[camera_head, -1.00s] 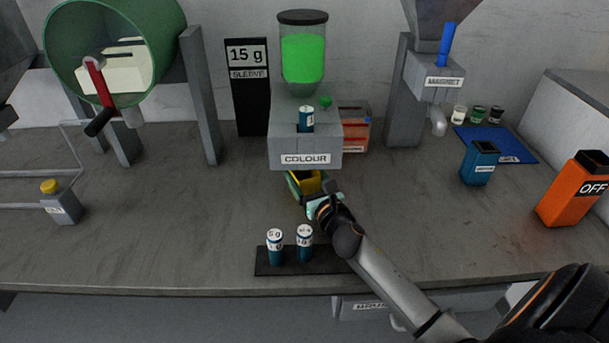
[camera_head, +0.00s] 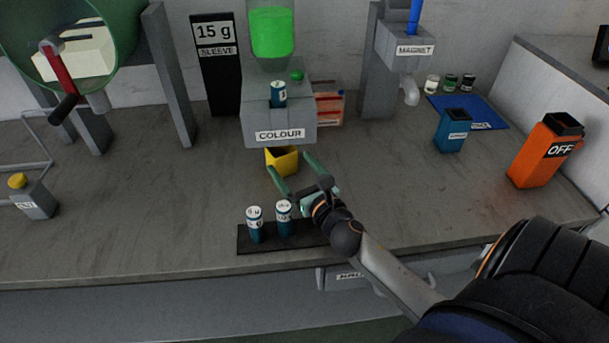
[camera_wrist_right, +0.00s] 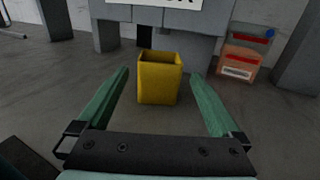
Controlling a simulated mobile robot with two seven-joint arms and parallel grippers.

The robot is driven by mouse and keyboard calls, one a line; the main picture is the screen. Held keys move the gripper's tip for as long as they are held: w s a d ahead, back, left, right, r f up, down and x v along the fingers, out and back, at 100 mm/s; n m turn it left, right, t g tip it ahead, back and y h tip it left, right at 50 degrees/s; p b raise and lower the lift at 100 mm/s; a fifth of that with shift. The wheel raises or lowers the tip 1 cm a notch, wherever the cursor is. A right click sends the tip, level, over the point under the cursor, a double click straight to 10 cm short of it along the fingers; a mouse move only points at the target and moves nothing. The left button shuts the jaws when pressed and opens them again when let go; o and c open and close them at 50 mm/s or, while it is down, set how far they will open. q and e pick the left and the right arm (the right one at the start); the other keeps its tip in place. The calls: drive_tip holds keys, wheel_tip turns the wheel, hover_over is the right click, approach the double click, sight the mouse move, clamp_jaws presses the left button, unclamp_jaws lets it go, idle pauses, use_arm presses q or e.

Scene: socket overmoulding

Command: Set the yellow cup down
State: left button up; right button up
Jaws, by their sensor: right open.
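The yellow cup (camera_head: 283,161) stands upright on the grey bench, just in front of and below the box labelled COLOUR (camera_head: 280,128). In the right wrist view the cup (camera_wrist_right: 158,82) is centred beyond my fingers, its open top showing and its inside dark. My right gripper (camera_head: 296,168) is open, with its green fingers spread wide. In the wrist view the right gripper (camera_wrist_right: 166,88) has clear gaps on both sides of the cup, and neither finger touches it. My left gripper does not show.
A dark tray (camera_head: 262,247) with two blue-and-white cylinders (camera_head: 284,217) lies left of my right wrist. A blue container (camera_head: 453,131) and an orange box marked OFF (camera_head: 544,150) stand to the right. The bench left of the cup is clear.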

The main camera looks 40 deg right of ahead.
drive_tip(key=shift+s+a, duration=0.25)
drive_tip(key=shift+s, duration=1.1)
drive_tip(key=shift+s+a, duration=0.2)
drive_tip(key=shift+s, duration=1.1)
